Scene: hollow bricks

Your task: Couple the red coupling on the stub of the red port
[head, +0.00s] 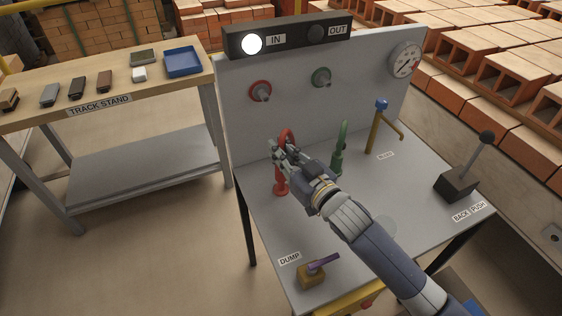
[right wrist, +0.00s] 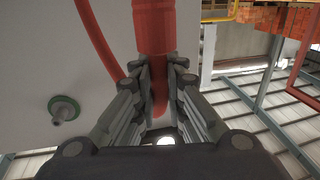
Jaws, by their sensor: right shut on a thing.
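The red port (head: 260,91) is a red ring with a grey stub on the upright panel, left of the green port (head: 321,77). The stub is bare. My right gripper (head: 283,153) is shut on the red coupling (head: 281,187), below and a little right of the red port, apart from it. The coupling is upright, with a red hose (head: 288,134) arching beside it. In the right wrist view the fingers (right wrist: 160,75) close around the red coupling (right wrist: 153,28), and the hose runs down past it on the left. Whether the coupling touches the bench is unclear. My left gripper is out of view.
The IN lamp (head: 252,43) is lit. A track stand (head: 110,100) stands left.

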